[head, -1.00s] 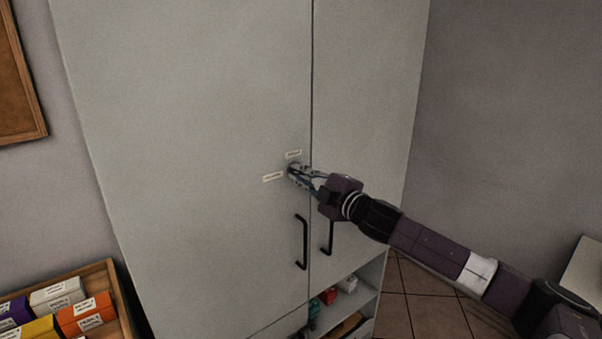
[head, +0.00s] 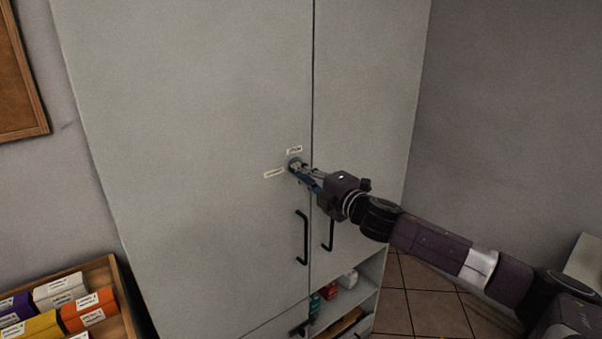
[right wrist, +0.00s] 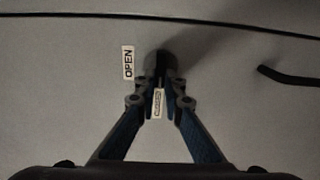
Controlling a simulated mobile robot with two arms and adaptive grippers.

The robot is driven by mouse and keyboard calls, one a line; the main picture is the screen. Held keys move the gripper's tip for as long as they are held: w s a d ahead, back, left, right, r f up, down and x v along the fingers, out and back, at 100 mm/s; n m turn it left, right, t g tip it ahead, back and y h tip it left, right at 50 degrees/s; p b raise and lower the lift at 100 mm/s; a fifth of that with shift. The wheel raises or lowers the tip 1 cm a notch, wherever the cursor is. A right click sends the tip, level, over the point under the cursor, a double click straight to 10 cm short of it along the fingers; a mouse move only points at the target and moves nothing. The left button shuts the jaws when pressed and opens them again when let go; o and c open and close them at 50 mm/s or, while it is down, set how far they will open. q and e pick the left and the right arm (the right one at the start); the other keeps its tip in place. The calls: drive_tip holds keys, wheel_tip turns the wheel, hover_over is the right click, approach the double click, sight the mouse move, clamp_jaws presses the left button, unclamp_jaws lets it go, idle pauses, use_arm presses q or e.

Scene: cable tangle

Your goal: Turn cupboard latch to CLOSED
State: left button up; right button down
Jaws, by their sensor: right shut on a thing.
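The cupboard latch (head: 294,162) is a small dark piece on a round base on the left door, close to the seam between the doors. It also shows in the right wrist view (right wrist: 160,62), partly hidden by the fingertips. The OPEN label (right wrist: 128,62) is left of the latch there, and the CLOSED label (right wrist: 159,102) shows between my fingers. In the head view one label (head: 294,150) sits above the latch and another (head: 274,174) to its lower left. My right gripper (head: 298,169) is shut on the latch. Which way the latch points is unclear.
Two black door handles (head: 301,238) (head: 329,234) hang below the latch. An open shelf with small items (head: 329,291) is under the right door. A wooden tray of labelled boxes (head: 128,310) stands at lower left. Floor (head: 430,300) is clear at right.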

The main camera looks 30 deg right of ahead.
drive_tip(key=c, duration=2)
unclamp_jaws()
drive_tip(key=shift+c, duration=0.2)
drive_tip(key=s, duration=1.2)
drive_tip(key=shift+d, duration=0.4)
